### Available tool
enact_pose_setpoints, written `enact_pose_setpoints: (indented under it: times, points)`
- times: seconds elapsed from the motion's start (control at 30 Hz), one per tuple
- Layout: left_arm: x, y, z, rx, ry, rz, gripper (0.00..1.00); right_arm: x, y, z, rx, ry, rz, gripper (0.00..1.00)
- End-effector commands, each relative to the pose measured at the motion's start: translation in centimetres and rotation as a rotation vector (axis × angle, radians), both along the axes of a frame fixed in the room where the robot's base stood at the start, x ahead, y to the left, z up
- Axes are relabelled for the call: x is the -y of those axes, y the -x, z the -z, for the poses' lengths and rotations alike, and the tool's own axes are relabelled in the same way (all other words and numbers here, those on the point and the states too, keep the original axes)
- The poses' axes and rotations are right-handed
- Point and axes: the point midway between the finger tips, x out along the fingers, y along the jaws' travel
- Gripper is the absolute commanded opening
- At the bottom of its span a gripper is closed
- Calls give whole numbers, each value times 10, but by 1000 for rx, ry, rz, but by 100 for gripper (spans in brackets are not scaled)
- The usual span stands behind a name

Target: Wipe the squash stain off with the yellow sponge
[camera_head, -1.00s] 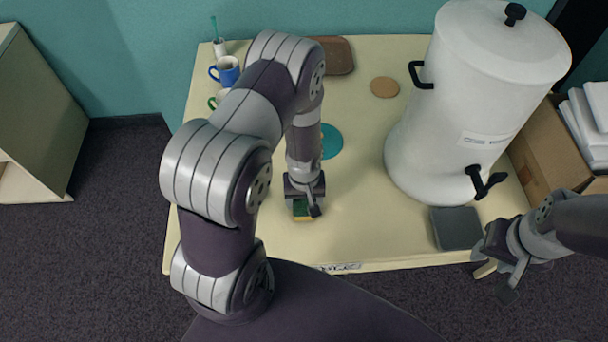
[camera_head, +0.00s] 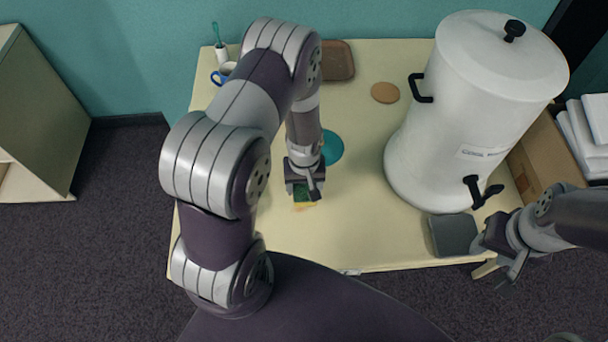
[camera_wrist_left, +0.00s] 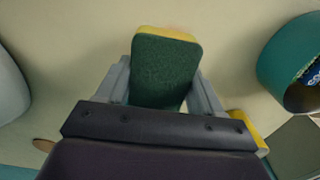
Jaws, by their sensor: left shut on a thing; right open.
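The yellow sponge (camera_head: 304,197), with a dark green scouring face, is shut in my left gripper (camera_head: 304,186), low over the front middle of the table. In the left wrist view the sponge (camera_wrist_left: 165,68) is tilted between the two fingers, green face towards the camera and yellow along its far edge. A small faint orange mark, possibly the squash stain (camera_head: 300,208), shows on the table just in front of the sponge. The sponge may hide more of it. I cannot tell if the sponge touches the table. My right gripper (camera_head: 507,262) is open and empty by the table's front right edge.
A large white urn (camera_head: 470,110) fills the table's right side, a grey tray (camera_head: 453,235) before it. A teal disc (camera_head: 332,148), brown coaster (camera_head: 385,92), brown tray (camera_head: 338,60) and mug (camera_head: 224,73) stand further back. A teal container (camera_wrist_left: 285,65) shows in the wrist view. The front middle is clear.

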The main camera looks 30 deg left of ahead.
Motion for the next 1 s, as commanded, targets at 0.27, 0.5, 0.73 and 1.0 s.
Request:
enact_pose_setpoints:
  times: [0.27, 0.5, 0.73, 1.0]
  points:
    - [-2, -6, -28, 1, -1, 3, 34, 0, 0, -23, 0, 0, 0, 43]
    - [-3, -7, -31, 0, 0, 4, 34, 0, 0, -25, 0, 0, 0, 43]
    - [-3, -7, -31, 0, 0, 4, 34, 0, 0, -25, 0, 0, 0, 43]
    - [-3, -7, -31, 0, 0, 4, 34, 0, 0, -25, 0, 0, 0, 43]
